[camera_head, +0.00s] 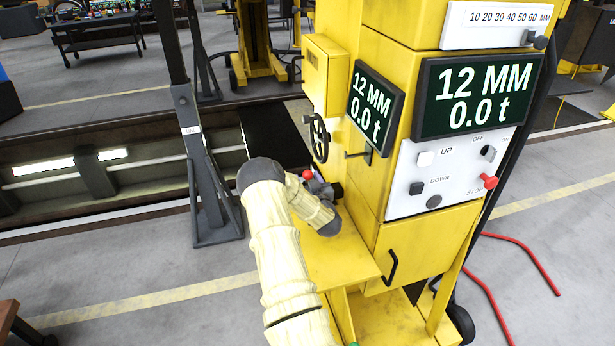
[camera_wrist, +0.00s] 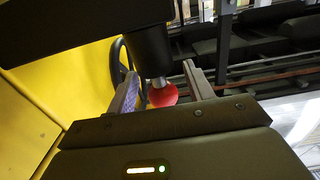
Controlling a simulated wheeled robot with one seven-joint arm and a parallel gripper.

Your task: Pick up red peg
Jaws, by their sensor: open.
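The red peg shows its rounded red head (camera_head: 307,175) just beyond my gripper (camera_head: 322,188), low in front of the yellow machine. In the wrist view the red peg (camera_wrist: 162,96) lies between the two fingers of my gripper (camera_wrist: 160,72), with a short grey metal shaft above the red head running into a dark cylinder (camera_wrist: 151,50). The fingers are apart, one on each side of the red head, with a visible gap to the right finger. Whether the left finger touches it is hard to tell. In the head view my arm hides part of the gripper.
The yellow lifting machine (camera_head: 335,255) stands close, with a handwheel (camera_head: 319,138) near my gripper. Its displays (camera_head: 476,95) read 12 MM and 0.0 t. A red STOP knob (camera_head: 488,181) sits on its panel. A dark grey post (camera_head: 203,150) stands left of my arm.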

